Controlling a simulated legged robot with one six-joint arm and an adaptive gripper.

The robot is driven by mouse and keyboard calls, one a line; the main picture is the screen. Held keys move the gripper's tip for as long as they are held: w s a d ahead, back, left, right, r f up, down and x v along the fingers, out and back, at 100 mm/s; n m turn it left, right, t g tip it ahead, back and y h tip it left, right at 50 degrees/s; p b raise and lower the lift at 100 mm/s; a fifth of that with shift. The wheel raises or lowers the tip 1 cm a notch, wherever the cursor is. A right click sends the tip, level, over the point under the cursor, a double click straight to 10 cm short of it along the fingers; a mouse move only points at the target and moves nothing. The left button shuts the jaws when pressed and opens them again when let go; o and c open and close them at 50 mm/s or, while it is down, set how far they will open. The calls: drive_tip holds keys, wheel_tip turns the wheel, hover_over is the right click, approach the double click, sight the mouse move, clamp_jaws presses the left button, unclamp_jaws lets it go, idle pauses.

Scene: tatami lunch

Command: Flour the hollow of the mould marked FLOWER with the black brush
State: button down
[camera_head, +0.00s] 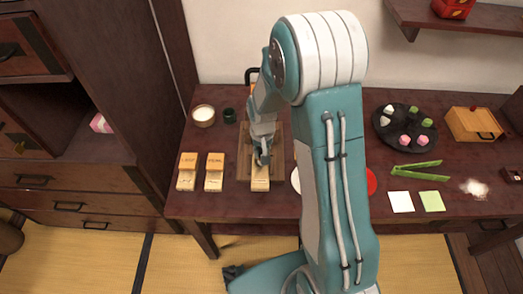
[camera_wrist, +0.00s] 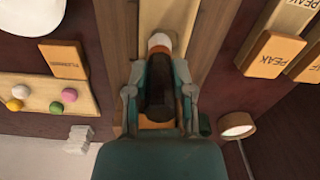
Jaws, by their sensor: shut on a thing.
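My gripper (camera_head: 263,155) is shut on the black brush (camera_wrist: 159,90), whose dark handle lies between the fingers in the wrist view. Its orange collar and pale tip point towards the table's front edge. Below the tip lies a pale wooden mould (camera_head: 260,184) in a wooden tray (camera_head: 244,163); I cannot tell whether the tip touches it. No marking or hollow can be made out on this mould. An orange block (camera_wrist: 64,61) with small lettering, seemingly FLOWER, stands left of the tray in the wrist view. My arm hides part of the table in the head view.
Two marked moulds, LEAF (camera_head: 187,171) and PEAK (camera_head: 214,171), stand left of the tray. A bowl (camera_head: 203,116) and a dark cup (camera_head: 229,115) stand behind them. Green tongs (camera_head: 416,168), a dark sweets plate (camera_head: 405,127) and spilled white powder (camera_head: 474,188) lie right of my arm.

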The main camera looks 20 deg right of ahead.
drive_tip(key=shift+f, duration=0.25)
drive_tip(key=shift+s+d, duration=0.1)
drive_tip(key=shift+d, duration=0.1)
drive_tip(key=shift+a, duration=0.35)
idle(0.4)
drive_tip(key=shift+w+d, duration=0.25)
drive_tip(key=shift+w, duration=0.05)
drive_tip(key=shift+s+a, duration=0.15)
drive_tip(key=shift+s, duration=0.25)
drive_tip(key=shift+w+d, duration=0.1)
drive_tip(key=shift+d, duration=0.15)
drive_tip(key=shift+w+a, duration=0.15)
drive_tip(key=shift+a, duration=0.2)
idle(0.3)
drive_tip(key=shift+w+d+r, duration=0.1)
drive_tip(key=shift+w+d, duration=0.05)
drive_tip(key=shift+d, duration=0.1)
drive_tip(key=shift+s+a, duration=0.15)
drive_tip(key=shift+s, duration=0.25)
